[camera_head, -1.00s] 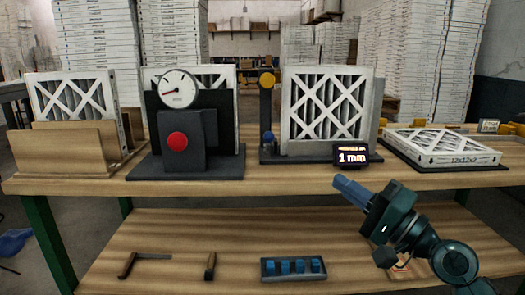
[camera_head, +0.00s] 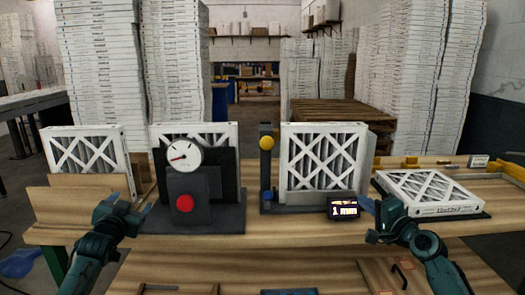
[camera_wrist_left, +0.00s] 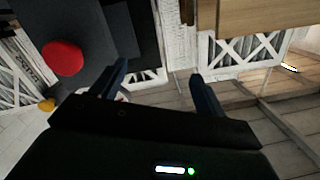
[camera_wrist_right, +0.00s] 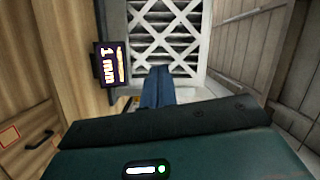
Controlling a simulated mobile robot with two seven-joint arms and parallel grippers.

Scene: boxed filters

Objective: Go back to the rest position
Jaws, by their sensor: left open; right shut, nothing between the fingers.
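My left gripper (camera_head: 135,206) is in front of the left part of the bench, near the wooden holder. In the left wrist view its two fingers (camera_wrist_left: 160,82) stand apart with nothing between them. A white-framed filter (camera_head: 325,165) stands upright behind the display. Another filter (camera_head: 432,192) lies flat at the right.
The dial gauge (camera_head: 184,155) and red button (camera_head: 184,203) stand on a dark base. A filter (camera_head: 85,155) stands in the wooden holder (camera_head: 75,202) at left. Stacked filters fill the background.

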